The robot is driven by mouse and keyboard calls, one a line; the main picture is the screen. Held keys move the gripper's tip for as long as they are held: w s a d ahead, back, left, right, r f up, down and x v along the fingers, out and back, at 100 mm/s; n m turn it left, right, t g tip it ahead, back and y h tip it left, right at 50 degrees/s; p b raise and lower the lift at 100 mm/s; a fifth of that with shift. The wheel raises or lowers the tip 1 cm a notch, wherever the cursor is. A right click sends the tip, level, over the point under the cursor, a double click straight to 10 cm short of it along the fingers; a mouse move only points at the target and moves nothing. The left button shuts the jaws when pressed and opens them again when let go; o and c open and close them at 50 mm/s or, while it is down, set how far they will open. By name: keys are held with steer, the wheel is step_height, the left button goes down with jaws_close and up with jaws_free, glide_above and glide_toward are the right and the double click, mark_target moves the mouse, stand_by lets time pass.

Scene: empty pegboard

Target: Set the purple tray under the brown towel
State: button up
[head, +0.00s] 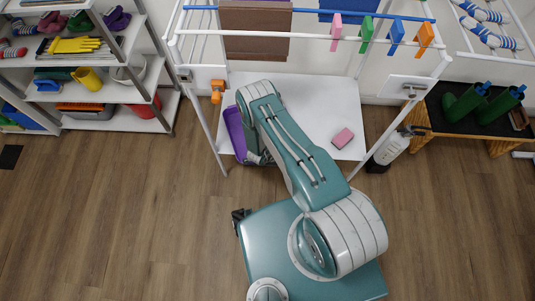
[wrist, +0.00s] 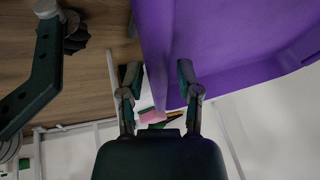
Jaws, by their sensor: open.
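The purple tray (head: 235,132) sits at the left edge of the white table, partly hidden by my arm in the head view. In the wrist view the purple tray (wrist: 235,45) fills the upper right, tilted in the picture. My gripper (wrist: 158,75) is open, with one finger on each side of the tray's near wall. I cannot tell whether the fingers touch it. In the head view the gripper is mostly hidden behind my arm. The brown towel (head: 254,32) hangs over the blue rail at the back left of the rack.
The white table (head: 300,88) has a pink sponge (head: 342,138) on its right part. Shelves (head: 130,95) stand at the left, and a bench with green boots (head: 465,100) at the right. The front floor is clear.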

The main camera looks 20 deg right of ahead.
steer(key=v, duration=0.9)
